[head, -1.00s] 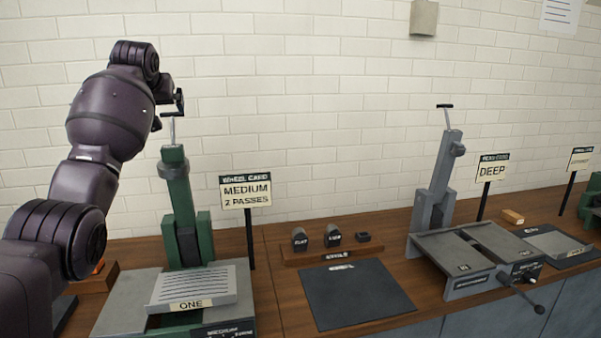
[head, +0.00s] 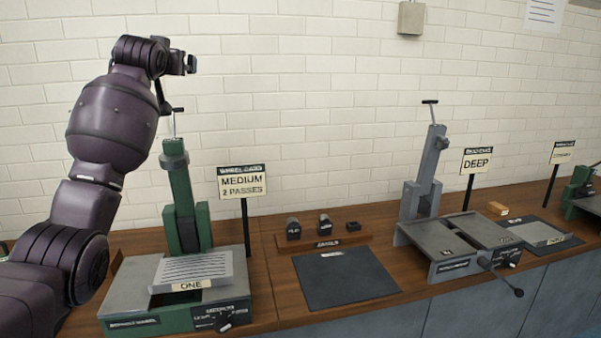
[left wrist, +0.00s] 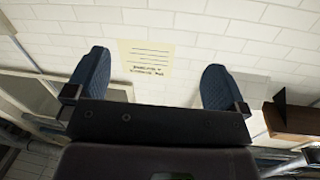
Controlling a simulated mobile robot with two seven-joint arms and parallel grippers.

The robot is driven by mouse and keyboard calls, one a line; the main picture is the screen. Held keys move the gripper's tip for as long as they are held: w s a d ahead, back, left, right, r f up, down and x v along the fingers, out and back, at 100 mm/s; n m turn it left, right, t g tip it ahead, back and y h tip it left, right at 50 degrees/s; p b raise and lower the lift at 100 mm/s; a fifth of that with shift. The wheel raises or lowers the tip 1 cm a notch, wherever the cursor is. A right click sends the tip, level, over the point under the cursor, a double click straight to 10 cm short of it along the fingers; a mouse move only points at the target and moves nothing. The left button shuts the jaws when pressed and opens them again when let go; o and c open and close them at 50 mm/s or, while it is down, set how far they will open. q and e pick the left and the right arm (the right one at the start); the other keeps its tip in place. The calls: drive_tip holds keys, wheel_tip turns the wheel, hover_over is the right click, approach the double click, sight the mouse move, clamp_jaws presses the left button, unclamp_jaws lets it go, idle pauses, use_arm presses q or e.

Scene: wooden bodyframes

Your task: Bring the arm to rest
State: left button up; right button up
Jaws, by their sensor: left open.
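My left arm comes in from the left in the head view, raised and bent in front of the white brick wall. Its gripper (head: 191,64) is high up, above the handle of the green machine (head: 181,195) and apart from it. In the left wrist view the two blue fingers of my left gripper (left wrist: 156,90) stand wide apart with nothing between them but the distant wall and a pale paper notice (left wrist: 147,59). My right gripper is not in view.
A wooden bench (head: 265,290) carries the green machine, a dark mat (head: 340,280), a small rack of dark blocks (head: 325,242) and a grey machine (head: 455,243). Signs on posts read MEDIUM (head: 242,182) and DEEP (head: 477,161). Air above the bench's middle is clear.

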use_arm(q)
drive_tip(key=s+d+f+m+h, duration=0.15)
drive_tip(key=s+f, duration=0.35)
drive_tip(key=f, duration=0.8)
drive_tip(key=s+d+f+m+h, duration=0.15)
drive_tip(key=s+f, duration=0.35)
drive_tip(key=f, duration=0.7)
drive_tip(key=s+d+f+m+h, duration=0.15)
drive_tip(key=s+f, duration=0.35)
drive_tip(key=f, duration=0.8)
drive_tip(key=s+a+f+n+g+y, duration=0.1)
drive_tip(key=s+f+n+g, duration=0.1)
drive_tip(key=s+f, duration=1.3)
drive_tip(key=s+a+f+n+g+y, duration=0.1)
drive_tip(key=s+f+g, duration=0.3)
drive_tip(key=s+f, duration=1.2)
drive_tip(key=s+n+y, duration=0.1)
drive_tip(key=s, duration=0.4)
drive_tip(key=shift+s+a+f, duration=0.2)
drive_tip(key=shift+s, duration=0.05)
